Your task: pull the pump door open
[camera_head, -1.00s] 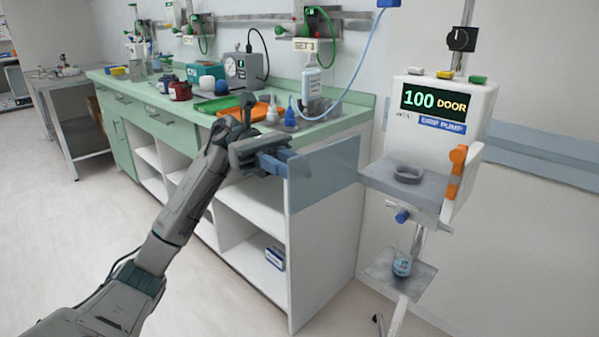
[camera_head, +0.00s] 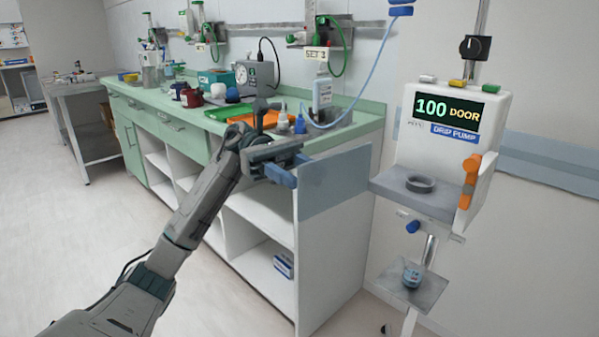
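The white drip pump (camera_head: 444,150) hangs on a pole at the right; its display (camera_head: 447,110) reads "100 DOOR". An orange lever (camera_head: 469,181) sits on its right side. A grey shelf-like part (camera_head: 400,199) with a dark ring (camera_head: 420,184) sticks out below the front. I cannot tell for sure whether this part is the door. My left gripper (camera_head: 288,168) is in front of the cabinet end, well left of the pump and apart from it. Its blue fingertips look apart, with nothing between them. My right gripper is not in view.
A green-topped cabinet (camera_head: 345,128) with bottles, trays and a gauge box (camera_head: 256,78) stands behind my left arm. A blue tube (camera_head: 365,92) hangs near the pump. A small plate (camera_head: 425,293) with a bottle is lower on the pole. Floor at left is clear.

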